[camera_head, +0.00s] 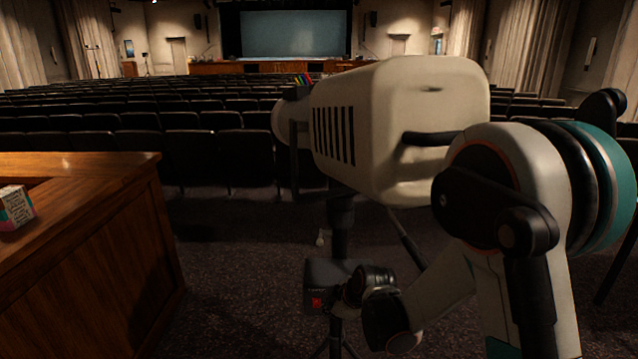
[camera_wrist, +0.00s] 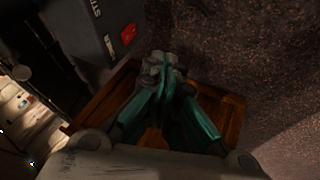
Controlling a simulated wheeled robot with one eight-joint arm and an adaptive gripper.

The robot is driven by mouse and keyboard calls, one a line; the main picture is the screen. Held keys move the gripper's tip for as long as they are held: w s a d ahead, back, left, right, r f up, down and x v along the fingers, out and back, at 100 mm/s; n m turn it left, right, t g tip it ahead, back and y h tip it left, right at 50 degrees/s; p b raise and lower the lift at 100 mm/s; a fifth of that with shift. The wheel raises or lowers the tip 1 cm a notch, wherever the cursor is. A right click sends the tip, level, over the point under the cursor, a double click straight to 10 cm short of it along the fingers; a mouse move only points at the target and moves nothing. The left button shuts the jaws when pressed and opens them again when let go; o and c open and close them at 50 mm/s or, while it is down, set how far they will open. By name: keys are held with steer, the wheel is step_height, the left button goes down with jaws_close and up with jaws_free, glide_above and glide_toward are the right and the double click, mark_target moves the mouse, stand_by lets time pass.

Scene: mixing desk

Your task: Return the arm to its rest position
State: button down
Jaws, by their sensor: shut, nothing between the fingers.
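My gripper (camera_wrist: 163,68) shows in the wrist view with its teal-sided fingers together at the tips, empty. Brown wood lies behind and around it in that picture. In the head view my arm (camera_head: 515,170) fills the right side, bent, with its lower part reaching down and left to the wrist area near the bottom middle. The gripper's fingers cannot be made out there.
A wooden desk (camera_head: 120,230) with a small colourful box (camera_head: 14,207) stands at left. A large cream spotlight-like device (camera_head: 430,95) on a stand is close behind my arm. Rows of dark seats (camera_head: 140,125) lie beyond. Dark carpet (camera_head: 235,260) is open between desk and stand.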

steer(key=s+d+r+m+h, duration=0.1)
steer(key=s+d+r+m, duration=0.3)
steer(key=s+r, duration=0.3)
steer(key=s+d+r+m+h, duration=0.1)
steer(key=s+d+r+m, duration=0.3)
steer(key=r, duration=0.6)
steer(key=s+d+r+m+h, duration=0.1)
steer(key=s+d+r+m, duration=0.1)
steer(key=s, duration=0.7)
steer(key=s+d+r+m+t+h, duration=0.1)
steer(key=s+d+r+m, duration=0.1)
steer(key=s+d+m, duration=0.3)
steer(key=s+d, duration=0.1)
steer(key=s, duration=0.3)
steer(key=shift+d+r, duration=0.15)
steer(key=shift+d, duration=0.15)
